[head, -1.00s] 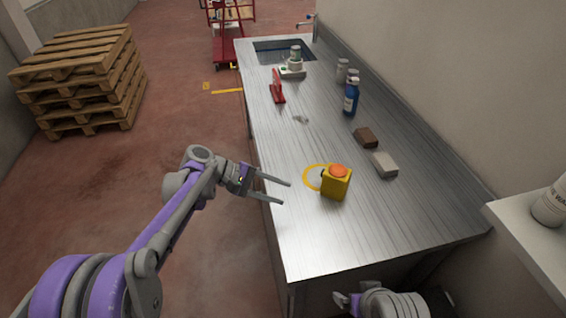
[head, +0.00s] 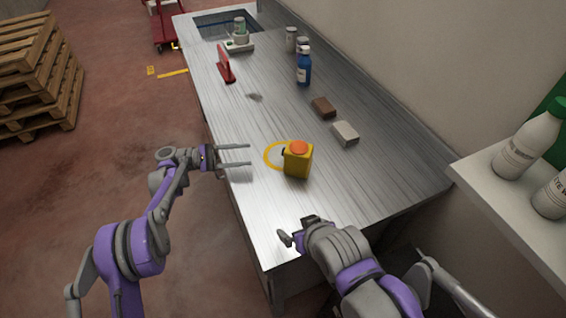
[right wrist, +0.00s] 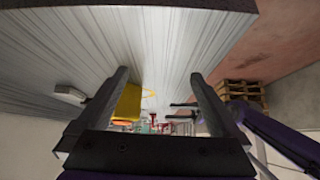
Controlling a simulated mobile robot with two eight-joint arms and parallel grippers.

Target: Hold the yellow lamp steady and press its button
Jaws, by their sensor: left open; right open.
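The yellow lamp (head: 297,162) stands upright on the metal counter, with an orange-red dome (head: 299,147) on top that may be its button. A yellow ring (head: 272,155) shows at its left side. My left gripper (head: 250,156) is open and empty, left of the lamp, its fingers pointing at it but apart from it. My right gripper (head: 296,230) is nearer the counter's front edge, below the lamp in the head view. In the right wrist view its open fingers (right wrist: 160,95) are spread and empty. The lamp (right wrist: 128,104) shows partly behind the left finger there.
A grey block (head: 345,133) and a brown block (head: 324,107) lie right of the lamp. A blue bottle (head: 304,67), a red-handled tool (head: 226,64) and a scale-like device (head: 239,42) stand farther back. White bottles (head: 527,143) stand on a shelf at right.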

